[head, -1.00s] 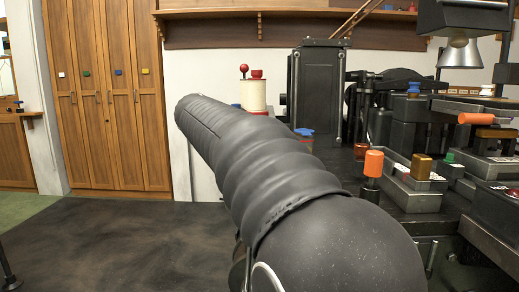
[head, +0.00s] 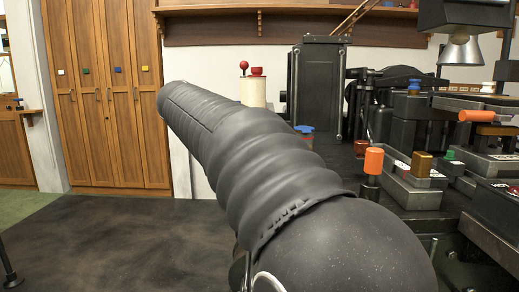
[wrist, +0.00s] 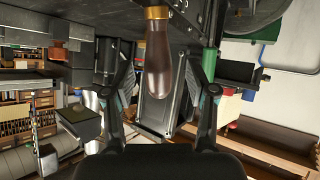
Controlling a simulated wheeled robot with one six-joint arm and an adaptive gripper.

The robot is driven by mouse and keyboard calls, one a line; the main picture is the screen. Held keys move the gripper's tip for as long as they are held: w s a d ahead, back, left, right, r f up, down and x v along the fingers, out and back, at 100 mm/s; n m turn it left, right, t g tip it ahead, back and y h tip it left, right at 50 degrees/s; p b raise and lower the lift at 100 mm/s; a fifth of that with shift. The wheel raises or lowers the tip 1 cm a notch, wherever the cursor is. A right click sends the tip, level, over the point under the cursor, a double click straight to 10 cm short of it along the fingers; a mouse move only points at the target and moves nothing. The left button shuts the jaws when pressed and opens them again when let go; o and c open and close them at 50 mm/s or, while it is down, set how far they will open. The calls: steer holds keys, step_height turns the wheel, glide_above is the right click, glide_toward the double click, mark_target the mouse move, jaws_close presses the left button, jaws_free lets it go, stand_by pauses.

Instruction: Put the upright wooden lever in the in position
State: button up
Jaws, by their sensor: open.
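The wooden lever (wrist: 158,65) shows in the wrist view as a dark brown, rounded handle with a brass collar at its upper end in the picture. My gripper (wrist: 168,72) is open, with one dark finger on each side of the handle. The handle lies between the fingers, nearer the left one, and I see no clear contact. In the head view my arm hides the gripper, and I cannot make out the wooden lever there.
At right in the head view is a dark machine bench with an orange-knobbed post (head: 373,161), a brass block (head: 421,164) and an orange handle (head: 478,116). A white cylinder (head: 252,91) stands behind my arm. Dark floor (head: 120,235) at left is clear.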

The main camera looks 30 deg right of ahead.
steer(key=v, duration=0.8)
stand_by(0.4)
steer(key=a+f+n+t+y, duration=0.1)
steer(key=a+f+n+y, duration=0.3)
steer(key=f, duration=0.4)
steer(key=a+f+n+y, duration=0.2)
steer(key=a+f+n, duration=0.1)
steer(key=f+n, duration=0.5)
steer(key=s+a+f+y, duration=0.2)
steer(key=s+a+f, duration=0.1)
steer(key=s+f, duration=0.4)
steer(key=s+a+f+y, duration=0.3)
steer(key=s+f, duration=0.5)
steer(key=s, duration=0.6)
steer(key=shift+s+f+t, duration=0.3)
steer(key=shift+t, duration=0.1)
